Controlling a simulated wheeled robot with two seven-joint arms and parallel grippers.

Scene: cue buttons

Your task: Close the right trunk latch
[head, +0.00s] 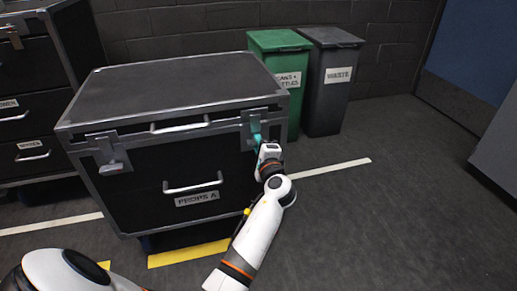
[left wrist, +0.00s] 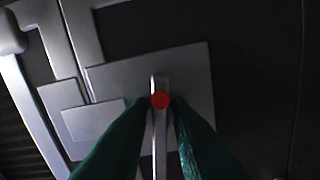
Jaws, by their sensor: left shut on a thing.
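The black trunk (head: 235,180) has metal edges, a flat lid (head: 170,85) that lies down, and a label reading PROPS A. Its right latch (head: 247,118) is a grey metal fitting at the front's upper right corner. My left gripper (head: 257,138), with teal fingers, is at this latch. In the left wrist view the two fingers (left wrist: 160,108) are shut on the latch's narrow upright lever (left wrist: 160,145), in front of a grey plate (left wrist: 195,80). A red dot shows between the fingertips. The fingers partly hide the lever. My right gripper is not in view.
The trunk's left latch (head: 110,155) hangs on the front's left side. A green bin (head: 276,42) and a dark waste bin (head: 325,95) stand behind the trunk at the right. Another black case (head: 30,85) is at the left.

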